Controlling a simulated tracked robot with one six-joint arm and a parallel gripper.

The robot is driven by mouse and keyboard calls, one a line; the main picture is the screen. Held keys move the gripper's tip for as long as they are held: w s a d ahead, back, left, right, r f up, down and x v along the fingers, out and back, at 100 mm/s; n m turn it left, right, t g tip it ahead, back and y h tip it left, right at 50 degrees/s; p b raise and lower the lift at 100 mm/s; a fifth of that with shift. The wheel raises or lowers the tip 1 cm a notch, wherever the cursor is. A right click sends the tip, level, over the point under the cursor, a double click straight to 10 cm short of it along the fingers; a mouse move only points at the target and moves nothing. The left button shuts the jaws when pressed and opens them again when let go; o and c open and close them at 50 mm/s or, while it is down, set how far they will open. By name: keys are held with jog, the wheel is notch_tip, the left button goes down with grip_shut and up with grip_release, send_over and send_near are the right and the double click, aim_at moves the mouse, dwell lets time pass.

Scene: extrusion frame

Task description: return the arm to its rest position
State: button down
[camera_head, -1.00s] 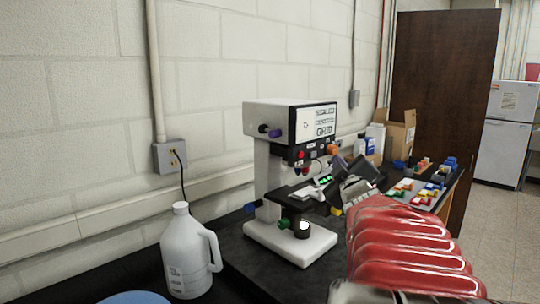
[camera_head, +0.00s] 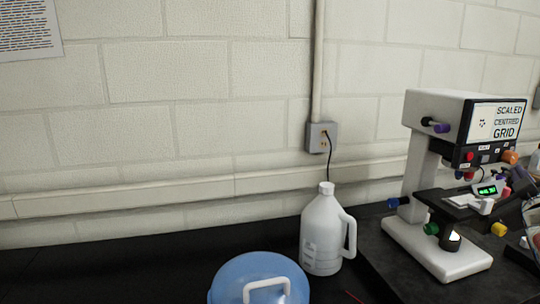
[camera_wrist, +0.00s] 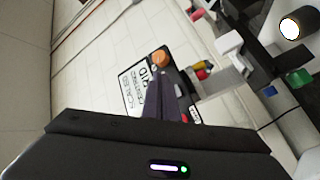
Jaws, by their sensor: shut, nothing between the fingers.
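My gripper (camera_wrist: 163,92) shows in the wrist view as dark fingers closed together, with nothing visible between them. Behind the fingers is the white microscope-like device with its screen (camera_wrist: 135,92), seen tilted. How far the fingertips are from it I cannot tell. In the head view the device (camera_head: 465,125) stands upright at the right on the black bench. My gripper does not clearly show in the head view, and the pose of most of my arm is hidden.
A white jug (camera_head: 322,235) stands left of the device. A blue round lid with a white handle (camera_head: 258,278) is at the bottom centre. A wall outlet (camera_head: 321,137) with a black cord is above the jug. The bench at the left (camera_head: 100,268) looks clear.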

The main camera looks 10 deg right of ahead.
jog(key=w+a+f+m+g+y, duration=0.1)
jog(key=w+a+f+g+y, duration=0.15)
jog(key=a+f, duration=0.65)
jog(key=w+a+f+m+g+y, duration=0.1)
jog(key=a+f+m+y, duration=0.15)
jog(key=a, duration=1.25)
jog(key=s+a+f+g+y, duration=0.1)
jog(key=s+a+f, duration=0.3)
jog(key=a, duration=0.4)
jog(key=s+a+f+n+g+y, duration=0.1)
jog(key=s+a+f+g+y, duration=0.1)
jog(key=s+a, duration=0.4)
jog(key=s+a+f+n+g+y, duration=0.1)
jog(key=s+a+f+g+y, duration=0.1)
jog(key=s+a+f+y, duration=0.2)
jog(key=shift+s+a+f, duration=0.2)
jog(key=shift+a+f, duration=0.3)
jog(key=shift+a, duration=0.5)
jog(key=shift+s+a+f, duration=0.15)
jog(key=shift+a+f, duration=0.4)
jog(key=shift+a, duration=0.4)
jog(key=shift+s+a+f, duration=0.2)
jog(key=shift+a+f, duration=0.3)
jog(key=shift+a, duration=0.5)
